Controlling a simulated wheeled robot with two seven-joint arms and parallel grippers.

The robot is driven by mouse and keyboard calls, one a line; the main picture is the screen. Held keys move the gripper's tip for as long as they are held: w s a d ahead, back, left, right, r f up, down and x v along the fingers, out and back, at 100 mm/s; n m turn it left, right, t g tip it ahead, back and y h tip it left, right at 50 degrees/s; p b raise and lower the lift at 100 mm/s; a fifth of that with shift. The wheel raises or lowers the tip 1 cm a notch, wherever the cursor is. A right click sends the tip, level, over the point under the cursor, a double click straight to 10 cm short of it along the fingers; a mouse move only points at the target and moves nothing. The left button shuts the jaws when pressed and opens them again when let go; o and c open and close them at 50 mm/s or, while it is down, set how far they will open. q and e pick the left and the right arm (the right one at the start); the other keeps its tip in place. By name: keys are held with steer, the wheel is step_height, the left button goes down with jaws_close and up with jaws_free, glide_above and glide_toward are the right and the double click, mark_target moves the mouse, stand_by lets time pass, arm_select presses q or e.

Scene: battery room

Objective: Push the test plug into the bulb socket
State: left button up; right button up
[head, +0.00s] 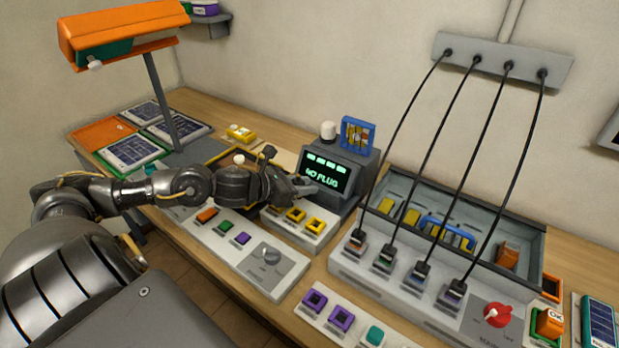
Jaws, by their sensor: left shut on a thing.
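My left gripper (305,187) reaches in from the left, just in front of the dark tester (363,175). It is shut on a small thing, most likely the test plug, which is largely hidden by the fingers. The tester's screen (324,172) reads "NO PLUG" in green. A white bulb-like knob (328,131) stands on top of the tester. I cannot make out the bulb socket clearly, nor whether the held thing touches the tester. My right gripper is not in view.
A strip with yellow blocks (313,225) lies below my gripper. A grey panel with a dial (269,262) is in front. To the right, black cables run down to a charger with a red knob (497,314). An orange lamp (120,30) overhangs the left.

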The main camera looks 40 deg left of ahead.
mark_target(301, 210)
arm_select(q)
steer(key=shift+s+a+f, duration=0.15)
steer(key=shift+s+a, duration=0.05)
steer(key=shift+s, duration=0.25)
steer(key=shift+f+b, duration=0.25)
steer(key=shift+b, duration=0.15)
steer(key=shift+a+f, duration=0.1)
steer(key=shift+f, duration=0.3)
step_height(301, 210, down, 3)
steer(key=shift+w+r+b, duration=0.1)
steer(key=shift+r+b, duration=0.05)
steer(key=shift+b, duration=0.9)
steer(key=shift+f, duration=0.35)
steer(key=shift+f+b, duration=0.3)
steer(key=shift+b, duration=0.1)
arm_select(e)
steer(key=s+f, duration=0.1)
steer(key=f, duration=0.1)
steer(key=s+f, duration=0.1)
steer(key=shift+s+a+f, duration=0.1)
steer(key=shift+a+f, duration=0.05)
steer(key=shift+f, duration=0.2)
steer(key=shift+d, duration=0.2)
arm_select(q)
steer(key=shift+b, duration=0.3)
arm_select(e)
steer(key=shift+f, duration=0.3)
